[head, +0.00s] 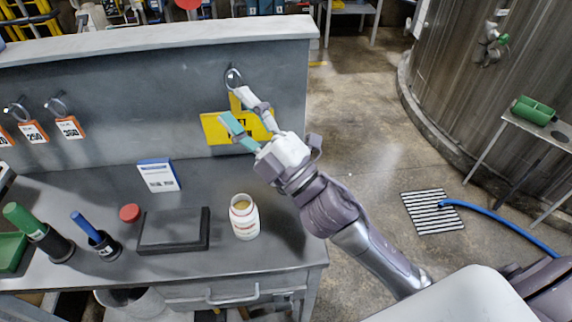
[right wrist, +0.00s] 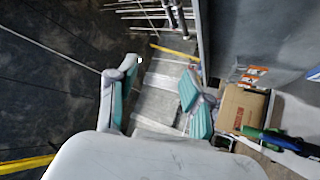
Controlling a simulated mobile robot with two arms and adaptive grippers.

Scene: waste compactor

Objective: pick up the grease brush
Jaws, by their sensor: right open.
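No brush bristles show clearly, so I cannot tell which item is the grease brush. A green-handled tool (head: 24,220) and a blue-handled tool (head: 84,226) stand in dark holders at the bench's left. A white open jar (head: 244,217) with yellowish content stands near the bench's right end. My right gripper (head: 232,107) is open and empty, raised in front of the bench's back panel, above and beyond the jar. In the right wrist view its fingers (right wrist: 160,75) are apart with nothing between them. My left gripper is not in view.
The grey bench (head: 100,186) also holds a red lid (head: 130,212), a dark flat block (head: 174,230) and a blue-white box (head: 158,174). Hooks with tags (head: 70,128) and a yellow sign (head: 215,130) are on the back panel (head: 130,115).

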